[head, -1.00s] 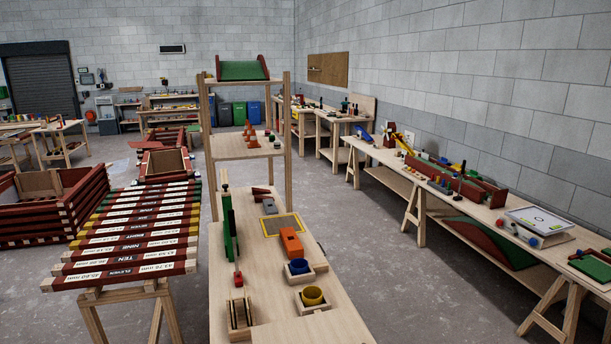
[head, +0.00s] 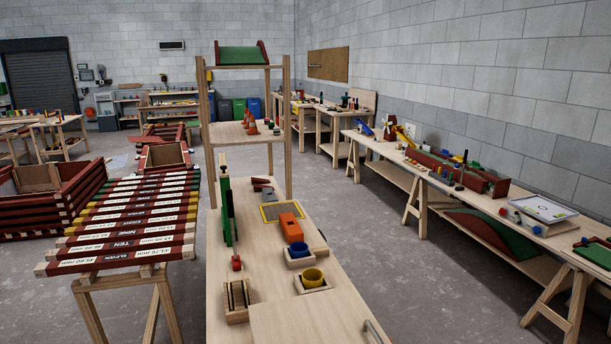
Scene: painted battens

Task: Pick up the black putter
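I cannot make out a black putter for certain in the head view. The near wooden workbench (head: 285,262) holds a green upright piece (head: 228,212) with a small red piece (head: 236,262) at its near end, and a slotted wooden block (head: 237,300) with dark slots. Neither of my grippers is in view.
A rack of labelled battens (head: 130,226) on trestles stands left of the bench. A tall wooden shelf (head: 246,132) rises at its far end. A long bench (head: 400,165) runs along the right wall. Clear floor (head: 370,240) lies between the benches.

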